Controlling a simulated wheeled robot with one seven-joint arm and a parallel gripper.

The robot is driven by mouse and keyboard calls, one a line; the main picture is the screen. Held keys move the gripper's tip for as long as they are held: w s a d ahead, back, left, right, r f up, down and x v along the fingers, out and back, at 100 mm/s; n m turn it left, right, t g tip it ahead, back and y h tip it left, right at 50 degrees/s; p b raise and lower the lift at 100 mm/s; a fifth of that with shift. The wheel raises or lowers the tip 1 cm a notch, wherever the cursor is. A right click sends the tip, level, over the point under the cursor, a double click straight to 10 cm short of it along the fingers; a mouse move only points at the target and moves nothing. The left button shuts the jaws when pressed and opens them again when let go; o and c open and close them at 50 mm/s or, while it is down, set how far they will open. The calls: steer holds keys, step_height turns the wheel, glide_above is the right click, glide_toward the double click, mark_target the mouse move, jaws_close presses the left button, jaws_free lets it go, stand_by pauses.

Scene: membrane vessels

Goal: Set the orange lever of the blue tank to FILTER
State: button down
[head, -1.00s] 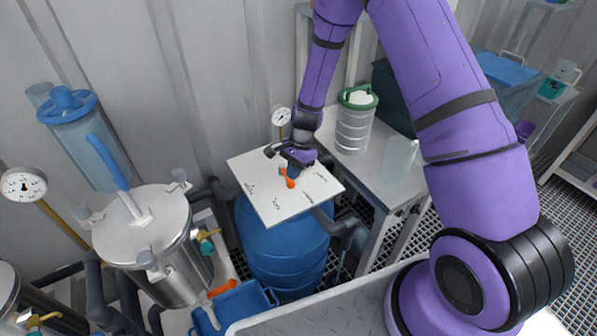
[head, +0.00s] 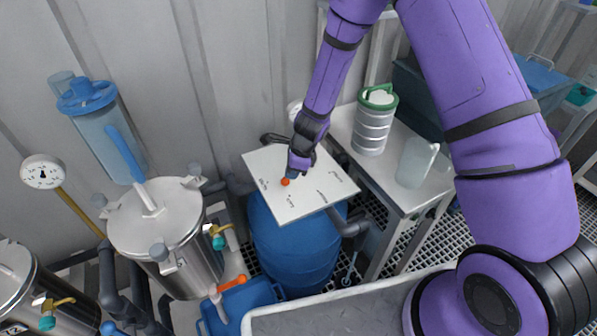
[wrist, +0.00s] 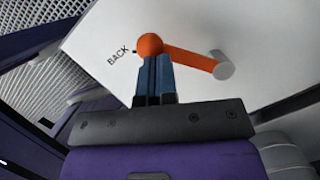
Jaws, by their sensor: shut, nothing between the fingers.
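The blue tank (head: 290,245) is a drum with a white square panel (head: 303,210) on top. The orange lever (wrist: 190,57) runs from a grey pivot (wrist: 222,70) to an orange ball end (wrist: 149,44), which also shows in the head view (head: 285,182). The ball lies beside a printed label beginning "BACK" (wrist: 118,57); the rest of that word is hidden. My gripper (wrist: 157,62) is shut and empty, its fingertips right at the ball and seemingly touching it. My gripper hides most of the lever in the head view. The other labels there are too small to read.
A steel vessel (head: 155,225) with a blue-handled lid stands left of the tank. A side table (head: 350,125) with a green-lidded canister (head: 373,125) and clear jug (head: 415,163) stands right.

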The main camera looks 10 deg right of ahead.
steer(key=shift+w+a, duration=0.35)
steer(key=shift+a, duration=0.3)
steer(key=shift+w+a+m, duration=0.25)
steer(key=shift+a+m, duration=0.05)
steer(key=shift+m, duration=0.2)
steer(key=shift+w+a, duration=0.3)
steer(key=shift+a, duration=0.05)
stand_by(1.8)
